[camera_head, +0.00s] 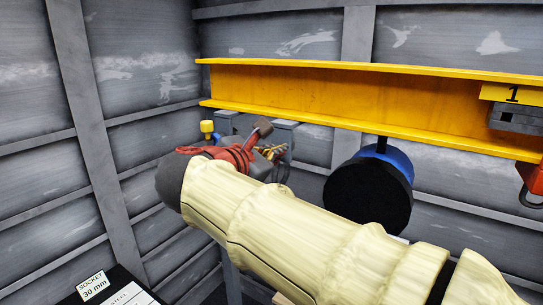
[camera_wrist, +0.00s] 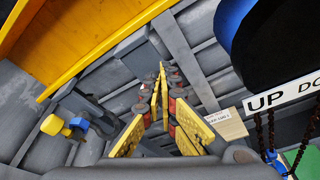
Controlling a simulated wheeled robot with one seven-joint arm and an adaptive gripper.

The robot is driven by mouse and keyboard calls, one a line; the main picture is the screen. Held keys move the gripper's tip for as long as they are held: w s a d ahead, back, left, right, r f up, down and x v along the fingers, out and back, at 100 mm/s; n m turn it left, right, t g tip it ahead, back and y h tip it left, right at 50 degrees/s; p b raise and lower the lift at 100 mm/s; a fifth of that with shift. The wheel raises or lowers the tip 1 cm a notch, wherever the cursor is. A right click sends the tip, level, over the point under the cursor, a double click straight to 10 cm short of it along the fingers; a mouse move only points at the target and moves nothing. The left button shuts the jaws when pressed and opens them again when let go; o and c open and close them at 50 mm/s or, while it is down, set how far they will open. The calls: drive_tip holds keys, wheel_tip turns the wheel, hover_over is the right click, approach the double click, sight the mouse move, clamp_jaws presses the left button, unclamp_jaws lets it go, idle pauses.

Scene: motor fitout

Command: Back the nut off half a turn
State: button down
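I cannot make out a nut in either view. My gripper (camera_head: 272,152) is beyond the cream-sleeved arm, below the yellow beam, in the head view. In the wrist view my gripper (camera_wrist: 160,88) has yellow fingers that run away from the camera and come close together at the tips. I see nothing held between them. A blue motor-like cylinder with a black face (camera_head: 370,190) hangs under the beam to the right of the gripper, apart from it. A dark blue and black body also shows at the upper right of the wrist view (camera_wrist: 240,35).
A yellow beam (camera_head: 300,92) crosses above, with a plate marked 1 (camera_head: 513,94). A yellow-and-blue fitting (camera_head: 207,128) is left of the gripper. A "SOCKET 30 mm" card (camera_head: 93,286) stands lower left. An "UP" sign (camera_wrist: 268,101) is at right. Grey ribbed walls enclose the space.

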drive_tip(key=shift+a+r, duration=0.1)
drive_tip(key=shift+w+a+r+p, duration=0.2)
drive_tip(key=shift+a+r+p, duration=0.1)
drive_tip(key=shift+r+p, duration=0.05)
drive_tip(key=shift+w+a+r+p, duration=0.2)
drive_tip(key=shift+a+r+p, duration=0.1)
drive_tip(key=shift+a, duration=0.05)
drive_tip(key=shift+r, duration=0.2)
idle(0.4)
drive_tip(key=shift+w+a, duration=0.15)
drive_tip(key=shift+w, duration=0.25)
drive_tip(key=s+a, duration=0.2)
drive_tip(key=s, duration=0.1)
drive_tip(key=s+a, duration=0.1)
drive_tip(key=s, duration=0.1)
drive_tip(key=shift+a+f, duration=0.1)
drive_tip(key=shift+a, duration=0.05)
